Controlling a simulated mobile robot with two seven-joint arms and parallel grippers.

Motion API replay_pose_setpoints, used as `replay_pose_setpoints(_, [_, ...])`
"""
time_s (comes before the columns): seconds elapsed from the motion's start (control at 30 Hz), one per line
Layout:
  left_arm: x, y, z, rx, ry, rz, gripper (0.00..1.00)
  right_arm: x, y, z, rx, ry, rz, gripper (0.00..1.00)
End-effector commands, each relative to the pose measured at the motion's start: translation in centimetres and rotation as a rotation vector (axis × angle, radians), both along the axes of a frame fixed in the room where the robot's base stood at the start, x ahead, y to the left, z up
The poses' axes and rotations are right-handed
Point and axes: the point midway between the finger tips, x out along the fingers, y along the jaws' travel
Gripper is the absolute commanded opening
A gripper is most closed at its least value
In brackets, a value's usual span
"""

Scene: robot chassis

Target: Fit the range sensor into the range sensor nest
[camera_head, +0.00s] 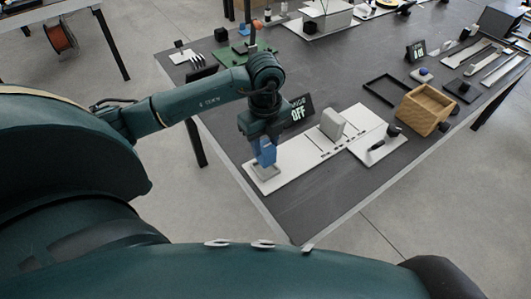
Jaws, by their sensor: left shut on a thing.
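My left gripper (264,139) points down over the near left end of a long white plate (294,160). It is shut on a small blue piece (266,153), which I take to be the range sensor. The blue piece is right above a low grey square block (267,171) on the plate's end, which looks like the nest. I cannot tell whether the two touch. The gripper hides part of the blue piece. My right gripper is out of view.
A white board (377,149), a wooden box (424,110) and a black frame (386,90) lie to the right. The table's near corner is bare.

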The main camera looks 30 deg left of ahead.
Motion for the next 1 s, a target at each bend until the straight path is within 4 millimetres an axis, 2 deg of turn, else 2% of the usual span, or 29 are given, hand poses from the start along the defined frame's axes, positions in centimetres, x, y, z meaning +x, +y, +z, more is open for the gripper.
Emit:
replay_pose_setpoints(0.17, [0.0, 0.0, -1.4, 0.000, 0.001, 0.000, 0.13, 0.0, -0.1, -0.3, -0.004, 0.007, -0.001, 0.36])
replay_pose_setpoints(0.37, [-0.1, 0.0, -4.1, 0.000, 0.001, -0.001, 0.13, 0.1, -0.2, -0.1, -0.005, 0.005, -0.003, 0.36])
replay_pose_setpoints(0.73, [0.0, 0.0, -4.7, 0.000, -0.002, -0.002, 0.13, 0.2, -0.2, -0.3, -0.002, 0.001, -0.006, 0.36])
replay_pose_setpoints(0.77, [0.0, 0.0, -4.5, 0.000, -0.002, -0.002, 0.38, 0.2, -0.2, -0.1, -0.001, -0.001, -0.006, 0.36])
replay_pose_setpoints(1.0, [0.0, 0.0, -4.5, 0.001, -0.001, -0.002, 0.57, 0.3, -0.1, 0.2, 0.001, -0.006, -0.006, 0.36])
